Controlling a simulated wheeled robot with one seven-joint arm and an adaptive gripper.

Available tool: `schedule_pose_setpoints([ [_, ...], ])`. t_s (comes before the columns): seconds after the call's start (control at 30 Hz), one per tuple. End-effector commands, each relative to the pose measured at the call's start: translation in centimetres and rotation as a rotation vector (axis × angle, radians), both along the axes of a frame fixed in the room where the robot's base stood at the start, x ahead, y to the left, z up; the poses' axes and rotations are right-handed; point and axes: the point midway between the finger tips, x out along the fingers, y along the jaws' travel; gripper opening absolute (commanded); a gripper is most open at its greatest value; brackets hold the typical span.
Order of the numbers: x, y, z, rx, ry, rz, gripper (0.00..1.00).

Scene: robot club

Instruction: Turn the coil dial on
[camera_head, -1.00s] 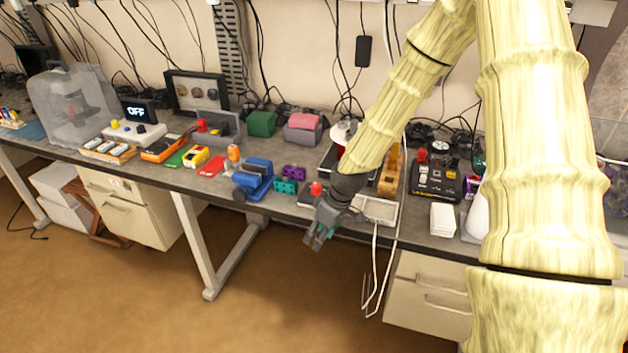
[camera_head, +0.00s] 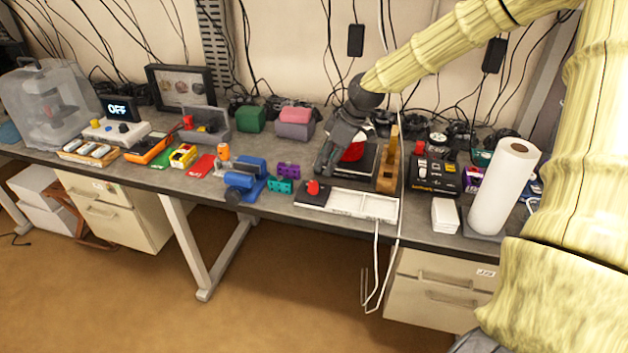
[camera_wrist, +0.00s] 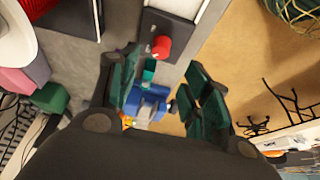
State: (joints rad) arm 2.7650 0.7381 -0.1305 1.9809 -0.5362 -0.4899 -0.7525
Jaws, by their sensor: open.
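No part is plainly labelled as the coil dial. A red knob (camera_head: 313,187) sits on a dark panel (camera_head: 308,198) at the left end of a white tray-like unit (camera_head: 366,205) at the bench's front edge. The knob also shows in the wrist view (camera_wrist: 161,47), beyond my fingers. My gripper (camera_head: 325,172) is open and empty, tilted downward above the bench, behind the knob in the head view. Its green-padded fingers (camera_wrist: 162,75) are spread apart in the wrist view. My gripper partly hides a red round object (camera_head: 354,152) on a black stand.
A display reading OFF (camera_head: 118,107) stands behind a white knobbed box (camera_head: 113,131). A blue clamp-like tool (camera_head: 246,180) and teal block (camera_head: 279,186) lie left of the knob. A wooden block (camera_head: 388,165) and paper roll (camera_head: 503,190) stand right. White cords hang over the front edge.

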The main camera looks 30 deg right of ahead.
Motion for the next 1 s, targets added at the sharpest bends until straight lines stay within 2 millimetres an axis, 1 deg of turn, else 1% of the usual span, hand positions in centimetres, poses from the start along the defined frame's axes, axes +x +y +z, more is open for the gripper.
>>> schedule_pose_setpoints([
  [0.1,0.3,0.4,-1.1,0.001,0.004,0.000,0.48],
  [0.7,2.0,1.8,-6.4,-0.001,0.002,0.000,0.48],
  [1.0,2.6,2.3,-8.2,0.000,0.002,-0.001,0.48],
])
